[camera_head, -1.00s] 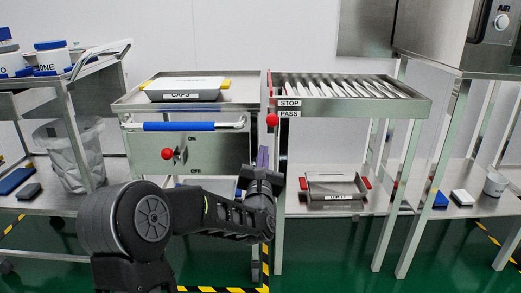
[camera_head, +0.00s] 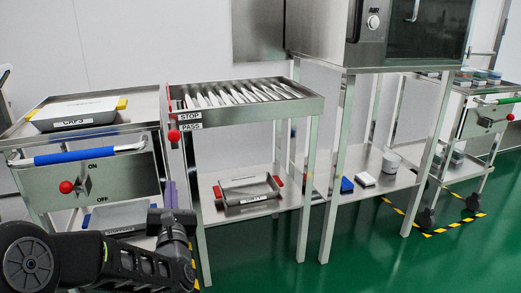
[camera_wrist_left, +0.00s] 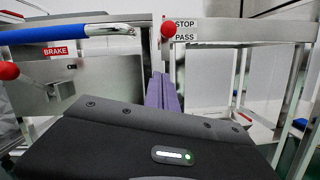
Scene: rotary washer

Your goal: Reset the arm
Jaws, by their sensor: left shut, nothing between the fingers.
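My left arm comes in at the lower left of the head view. Its left gripper (camera_head: 170,194), with purple fingers, points up in front of the gap between the cart on the left and the roller table. The fingers are shut and empty; they also show shut in the left wrist view (camera_wrist_left: 162,92). In the wrist view the red STOP/PASS knob (camera_wrist_left: 168,29) is beyond the fingertips, and I see no contact with it. My right gripper is in neither view.
The cart has a blue handle (camera_head: 88,156), a red-knobbed lever (camera_head: 67,187) and a CAPS tray (camera_head: 78,113) on top. The roller table (camera_head: 250,100) holds another tray (camera_head: 249,191) below. A steel machine (camera_head: 380,40) stands right. Green floor (camera_head: 290,275) is open in front.

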